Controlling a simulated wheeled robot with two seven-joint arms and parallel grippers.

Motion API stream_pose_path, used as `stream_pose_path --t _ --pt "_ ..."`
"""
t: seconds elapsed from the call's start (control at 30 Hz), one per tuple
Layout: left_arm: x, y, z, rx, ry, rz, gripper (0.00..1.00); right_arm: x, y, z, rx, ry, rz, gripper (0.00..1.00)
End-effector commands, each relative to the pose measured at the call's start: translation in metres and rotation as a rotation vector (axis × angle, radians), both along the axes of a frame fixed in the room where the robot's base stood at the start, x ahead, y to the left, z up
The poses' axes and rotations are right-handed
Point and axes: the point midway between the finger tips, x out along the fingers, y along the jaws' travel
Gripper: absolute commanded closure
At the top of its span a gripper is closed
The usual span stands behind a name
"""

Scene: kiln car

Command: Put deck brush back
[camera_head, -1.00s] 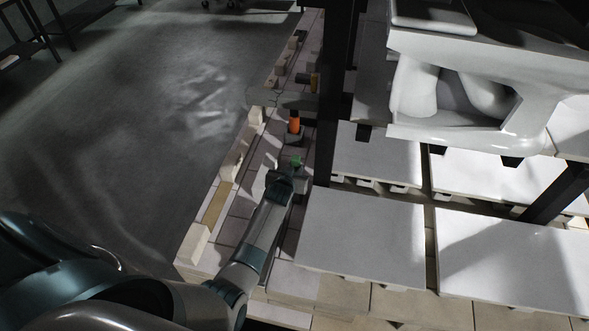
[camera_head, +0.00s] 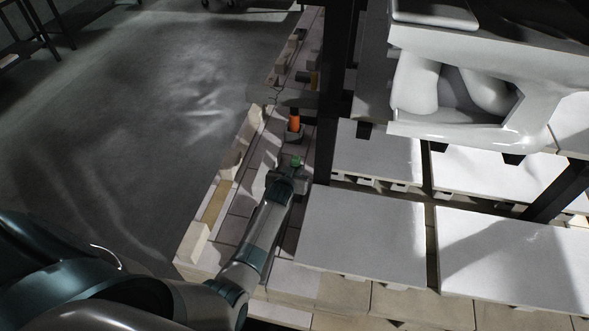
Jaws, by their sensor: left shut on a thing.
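My left gripper (camera_head: 287,179) is low over the pale brick deck beside the dark upright post. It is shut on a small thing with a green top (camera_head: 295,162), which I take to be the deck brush. The jaws and my wrist hide most of it, so its bristles and its exact contact with the deck cannot be made out. Just beyond it, an orange thing with a dark top (camera_head: 294,122) stands upright in a small dark holder (camera_head: 295,136), apart from the gripper. My right gripper is not in view.
The dark post (camera_head: 327,150) rises close on the right of the gripper. Pale kiln shelves (camera_head: 365,235) lie to the right, with white ware (camera_head: 470,90) above. Edge blocks (camera_head: 194,241) line the deck's left side. A grey slab (camera_head: 285,97) crosses beyond. Open floor (camera_head: 120,130) lies left.

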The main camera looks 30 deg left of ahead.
Motion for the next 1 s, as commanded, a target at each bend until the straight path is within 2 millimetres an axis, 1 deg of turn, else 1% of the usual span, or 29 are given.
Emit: stream_pose_path --t 0.43,0.7,0.73,0.77,0.8,0.83,1.0 --pt "0.0005 -0.0001 -0.0092 0.001 -0.002 0.000 1.00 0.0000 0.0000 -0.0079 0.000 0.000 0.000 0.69" --pt "0.0005 0.0000 -0.0095 0.001 -0.002 0.000 1.00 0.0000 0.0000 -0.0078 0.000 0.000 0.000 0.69" --pt "0.0004 0.0000 -0.0095 0.000 -0.001 0.000 0.75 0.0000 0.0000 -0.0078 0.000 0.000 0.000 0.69" --pt "0.0004 0.0000 -0.0095 0.000 -0.001 0.000 0.68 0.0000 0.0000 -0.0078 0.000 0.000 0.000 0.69" --pt "0.0004 0.0000 -0.0095 0.000 -0.001 0.000 0.58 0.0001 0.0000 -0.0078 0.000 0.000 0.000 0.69" --pt "0.0004 0.0000 -0.0095 0.000 -0.001 0.000 0.55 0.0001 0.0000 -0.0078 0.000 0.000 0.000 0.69" --pt "0.0002 -0.0001 -0.0098 0.000 -0.001 0.000 0.55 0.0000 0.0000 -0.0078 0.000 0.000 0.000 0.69"
